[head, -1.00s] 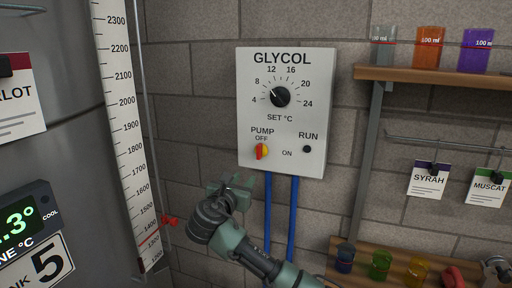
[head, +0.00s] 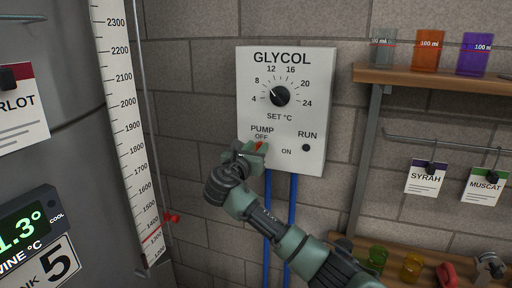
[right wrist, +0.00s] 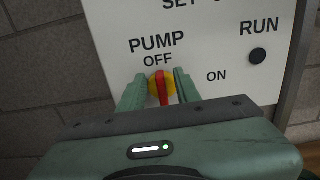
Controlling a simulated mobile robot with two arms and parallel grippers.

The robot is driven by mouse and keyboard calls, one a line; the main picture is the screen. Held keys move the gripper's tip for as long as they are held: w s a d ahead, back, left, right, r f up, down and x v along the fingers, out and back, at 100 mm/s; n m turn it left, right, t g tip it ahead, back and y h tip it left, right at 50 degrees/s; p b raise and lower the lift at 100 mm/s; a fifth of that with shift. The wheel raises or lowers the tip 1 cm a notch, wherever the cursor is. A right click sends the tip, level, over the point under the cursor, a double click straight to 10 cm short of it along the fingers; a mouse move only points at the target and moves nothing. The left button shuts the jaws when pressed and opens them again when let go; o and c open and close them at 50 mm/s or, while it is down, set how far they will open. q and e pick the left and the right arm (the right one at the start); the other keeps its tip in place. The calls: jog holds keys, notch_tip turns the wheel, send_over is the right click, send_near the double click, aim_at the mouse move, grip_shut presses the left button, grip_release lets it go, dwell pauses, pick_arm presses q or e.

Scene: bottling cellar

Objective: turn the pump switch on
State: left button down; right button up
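The pump switch (right wrist: 162,88) is a red handle on a yellow disc, low on the white glycol panel (head: 310,120). In the right wrist view its handle stands about upright, under the word OFF; ON is printed to its right. In the head view only the red tip (head: 259,145) shows above my gripper. My right gripper (right wrist: 158,88) is at the switch, one finger on each side of the handle, with gaps visible between fingers and handle. It also shows in the head view (head: 251,152). The RUN lamp (right wrist: 258,55) is dark. My left gripper is not in view.
A set dial (head: 280,96) sits higher on the panel. Blue pipes (head: 291,205) run down below it. A tank with a level scale (head: 132,135) stands at left. Shelves with beakers (head: 428,50) and tags (head: 427,178) are at right.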

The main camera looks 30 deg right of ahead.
grip_shut()
jog(key=m+b, duration=0.3)
jog(key=m, duration=0.3)
jog(key=s+d+f+m+b, duration=0.1)
jog(key=m+b, duration=0.2)
jog(key=m, duration=0.3)
jog(key=f+m+b, duration=0.1)
jog(key=m+b, duration=0.2)
jog(key=m, duration=0.2)
jog(key=shift+s+d+f+m+b, duration=0.15)
jog(key=shift+s+m+b, duration=0.15)
jog(key=shift+m, duration=0.1)
dwell(0.4)
